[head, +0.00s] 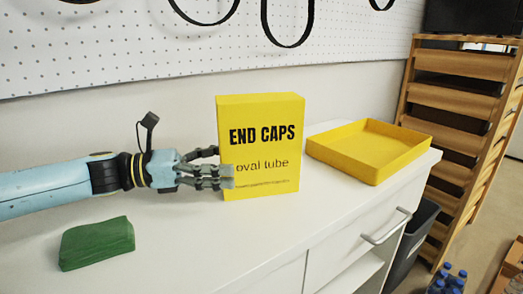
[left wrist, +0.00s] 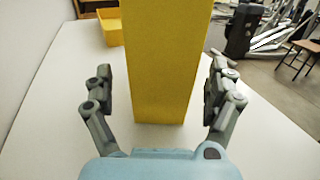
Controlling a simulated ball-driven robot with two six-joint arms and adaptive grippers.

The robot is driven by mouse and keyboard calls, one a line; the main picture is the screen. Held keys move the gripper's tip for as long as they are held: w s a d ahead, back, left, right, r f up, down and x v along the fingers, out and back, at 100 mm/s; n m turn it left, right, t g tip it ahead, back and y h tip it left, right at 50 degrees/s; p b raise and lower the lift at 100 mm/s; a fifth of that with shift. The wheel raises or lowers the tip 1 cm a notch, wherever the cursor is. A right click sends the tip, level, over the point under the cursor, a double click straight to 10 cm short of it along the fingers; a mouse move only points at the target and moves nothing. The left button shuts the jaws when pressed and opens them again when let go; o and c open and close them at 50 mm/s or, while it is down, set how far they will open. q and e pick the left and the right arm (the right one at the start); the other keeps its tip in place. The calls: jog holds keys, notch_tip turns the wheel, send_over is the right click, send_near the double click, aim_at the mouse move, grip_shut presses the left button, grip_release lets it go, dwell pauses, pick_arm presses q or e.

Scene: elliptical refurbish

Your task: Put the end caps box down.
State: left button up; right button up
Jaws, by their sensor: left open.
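The yellow end caps box (head: 261,147) stands upright on the white counter (head: 200,240) in the head view. In the left wrist view the box (left wrist: 165,60) is tall between the two fingers, with its lower end on the white surface. My left gripper (head: 222,172) reaches in from the left at the lower left part of the box. In the left wrist view my left gripper (left wrist: 160,88) is open, with a gap visible between each finger and the box. My right gripper is not in view.
A shallow yellow tray (head: 368,150) sits on the counter right of the box. A folded green cloth (head: 97,243) lies at the front left. A white pegboard wall (head: 130,40) rises behind. The counter in front of the box is clear.

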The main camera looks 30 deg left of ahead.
aim_at(246, 156)
pick_arm(q)
jog(key=x, duration=0.5)
jog(key=shift+d+r, duration=0.1)
jog(key=shift+r, duration=0.25)
jog(key=shift+c, duration=0.4)
jog(key=c, duration=1.4)
jog(key=shift+c, duration=0.8)
jog(key=shift+r, duration=0.15)
